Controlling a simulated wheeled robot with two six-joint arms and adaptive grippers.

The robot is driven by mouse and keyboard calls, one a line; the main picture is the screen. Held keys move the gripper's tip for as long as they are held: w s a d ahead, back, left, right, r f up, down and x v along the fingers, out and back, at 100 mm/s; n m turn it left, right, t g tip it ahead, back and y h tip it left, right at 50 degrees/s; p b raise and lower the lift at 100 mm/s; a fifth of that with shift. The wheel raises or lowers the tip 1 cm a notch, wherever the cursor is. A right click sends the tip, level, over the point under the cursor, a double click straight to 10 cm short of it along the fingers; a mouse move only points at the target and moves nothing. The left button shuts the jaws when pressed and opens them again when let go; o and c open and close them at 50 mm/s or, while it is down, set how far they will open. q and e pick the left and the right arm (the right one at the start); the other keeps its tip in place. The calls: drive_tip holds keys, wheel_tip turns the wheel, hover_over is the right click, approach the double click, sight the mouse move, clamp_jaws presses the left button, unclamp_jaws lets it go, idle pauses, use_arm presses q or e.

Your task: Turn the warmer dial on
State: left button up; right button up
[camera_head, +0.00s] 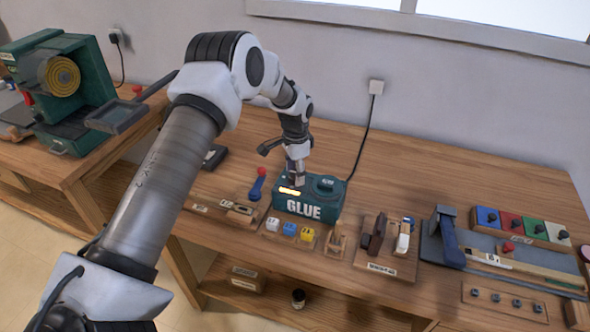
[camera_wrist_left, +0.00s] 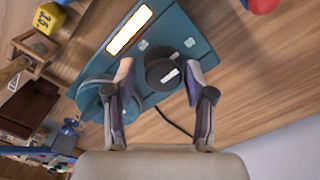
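The teal glue warmer (camera_head: 303,207) stands on the bench with GLUE on its front and a glowing window (camera_head: 290,190). In the left wrist view the warmer (camera_wrist_left: 185,22) shows its black dial (camera_wrist_left: 158,67) with a white mark, and two small pale marks on the panel. My left gripper (camera_head: 294,184) points down over the warmer and hides the dial in the head view. In the wrist view its fingers (camera_wrist_left: 160,80) are apart, one on each side of the dial. I cannot tell whether either finger touches it. My right gripper is not in view.
A round lid (camera_head: 325,184) is on the warmer's right side. A blue tool with a red knob (camera_head: 258,184) stands to its left. Numbered cubes (camera_head: 289,229) sit in front, and a wooden holder (camera_head: 384,244) stands to the right.

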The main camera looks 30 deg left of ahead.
use_arm(q)
drive_tip(key=shift+w+r, duration=0.1)
drive_tip(key=shift+w, duration=0.05)
wheel_tip(320, 180, up, 12)
idle(0.5)
idle(0.3)
